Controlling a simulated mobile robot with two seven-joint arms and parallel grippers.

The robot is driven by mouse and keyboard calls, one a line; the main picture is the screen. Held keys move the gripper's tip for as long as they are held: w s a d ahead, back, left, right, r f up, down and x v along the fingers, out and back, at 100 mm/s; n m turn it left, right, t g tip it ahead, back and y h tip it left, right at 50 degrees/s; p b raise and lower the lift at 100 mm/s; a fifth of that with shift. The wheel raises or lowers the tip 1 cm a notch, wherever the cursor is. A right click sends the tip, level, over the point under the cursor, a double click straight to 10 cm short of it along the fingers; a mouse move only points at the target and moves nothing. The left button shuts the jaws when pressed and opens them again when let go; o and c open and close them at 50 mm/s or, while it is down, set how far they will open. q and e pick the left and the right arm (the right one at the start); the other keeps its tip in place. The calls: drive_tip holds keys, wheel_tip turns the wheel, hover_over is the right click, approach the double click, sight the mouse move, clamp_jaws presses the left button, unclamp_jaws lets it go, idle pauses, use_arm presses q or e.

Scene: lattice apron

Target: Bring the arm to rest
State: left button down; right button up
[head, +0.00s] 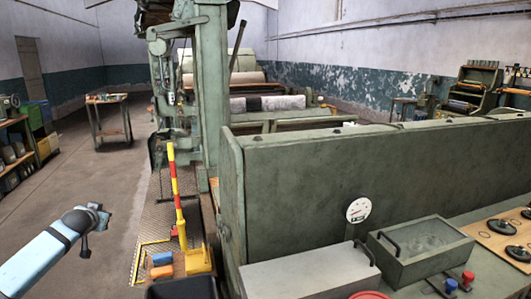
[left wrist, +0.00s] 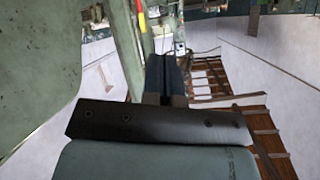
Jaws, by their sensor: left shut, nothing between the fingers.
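My left arm (head: 45,262) is light blue and comes in from the lower left in the head view. Its gripper (head: 100,215) is in the air over the floor, left of the green machine. In the left wrist view the two dark fingers (left wrist: 166,75) are together, with nothing between them. My right arm and gripper are not in view.
A green machine panel (head: 350,170) with a gauge (head: 359,210) fills the right. A yellow and red lever (head: 176,195) stands near the gripper. A metal box (head: 420,252) sits on the bench. The floor (head: 90,185) at left is clear up to a cart (head: 108,99).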

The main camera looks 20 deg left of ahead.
use_arm(q)
wheel_tip(320, 180, up, 5)
drive_tip(key=w+d+m+t, duration=0.2)
drive_tip(key=m+t, duration=0.2)
drive_tip(key=m, duration=0.3)
drive_tip(key=s+d+f+g+h, duration=0.1)
drive_tip(key=s+d+f+h, duration=0.1)
drive_tip(key=s+d+f, duration=0.55)
drive_tip(key=s+d+f+m+h, duration=0.1)
drive_tip(key=s+d+f+h, duration=0.15)
drive_tip(key=d+f, duration=0.95)
drive_tip(key=s+d+f+g+h, duration=0.1)
drive_tip(key=s+d+f+h, duration=0.3)
drive_tip(key=d+f, duration=0.6)
drive_tip(key=s+d+f+n+g+h, duration=0.1)
drive_tip(key=s+d+f+n+g, duration=0.15)
drive_tip(key=s+d, duration=1.85)
wheel_tip(320, 180, up, 6)
drive_tip(key=w+p, duration=0.1)
drive_tip(key=p, duration=0.5)
drive_tip(key=shift+w+d+r, duration=0.15)
drive_tip(key=shift+d, duration=0.15)
drive_tip(key=shift+n+t, duration=0.25)
